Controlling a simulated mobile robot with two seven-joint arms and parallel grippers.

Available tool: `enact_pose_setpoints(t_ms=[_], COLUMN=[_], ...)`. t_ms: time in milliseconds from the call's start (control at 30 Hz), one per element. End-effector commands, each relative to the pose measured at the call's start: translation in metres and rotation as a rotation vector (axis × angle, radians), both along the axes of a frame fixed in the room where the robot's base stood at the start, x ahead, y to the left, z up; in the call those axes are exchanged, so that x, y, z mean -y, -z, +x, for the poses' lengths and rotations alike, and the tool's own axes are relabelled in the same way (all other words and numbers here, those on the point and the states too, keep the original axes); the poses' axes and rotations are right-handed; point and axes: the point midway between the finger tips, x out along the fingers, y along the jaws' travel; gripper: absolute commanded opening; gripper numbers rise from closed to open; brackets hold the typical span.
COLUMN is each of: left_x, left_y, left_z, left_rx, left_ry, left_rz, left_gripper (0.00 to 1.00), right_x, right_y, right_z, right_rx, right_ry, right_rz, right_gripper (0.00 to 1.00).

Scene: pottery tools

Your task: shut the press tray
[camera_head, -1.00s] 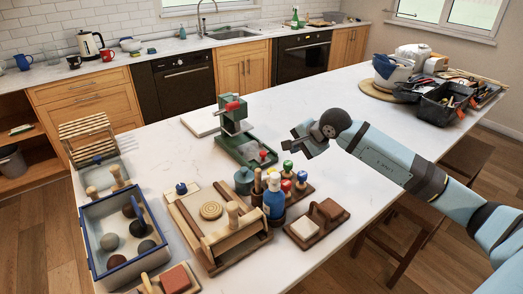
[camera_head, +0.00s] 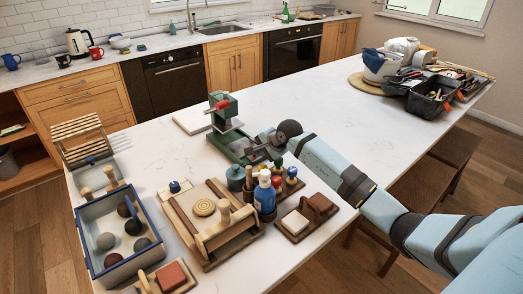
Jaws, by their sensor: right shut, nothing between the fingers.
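The green press (camera_head: 221,112) with its red knob stands near the middle of the white island. Its green tray (camera_head: 219,142) sticks out from the base toward the front right. My right gripper (camera_head: 252,154) is shut and empty, low at the front end of the tray. It hides part of the tray's front and whatever lies in it. I cannot tell whether the fingers touch the tray. My left gripper is not in view.
A wooden frame (camera_head: 240,241), a blue-rimmed crate (camera_head: 85,240) and a wooden rack (camera_head: 80,150) fill the left. The island is clear behind my arm, up to a black toolbox (camera_head: 428,107).

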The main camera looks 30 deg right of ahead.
Motion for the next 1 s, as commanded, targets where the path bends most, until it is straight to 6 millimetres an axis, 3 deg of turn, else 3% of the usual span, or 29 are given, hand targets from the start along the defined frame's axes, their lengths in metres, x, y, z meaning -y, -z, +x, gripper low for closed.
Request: enact_pose_setpoints(t_ms=[367,733,1000], left_x=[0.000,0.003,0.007], left_y=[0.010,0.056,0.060], left_z=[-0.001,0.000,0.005], left_rx=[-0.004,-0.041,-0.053], left_ry=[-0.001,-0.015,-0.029], left_rz=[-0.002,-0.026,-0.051], left_gripper=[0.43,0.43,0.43], right_x=[-0.001,-0.004,-0.006], right_y=[0.003,0.006,0.003], right_z=[0.007,0.059,0.091], right_rx=[0.002,0.001,-0.002], right_ry=[-0.004,-0.001,0.002], right_rz=[-0.001,0.000,0.000], right_gripper=[0.00,0.00,0.00])
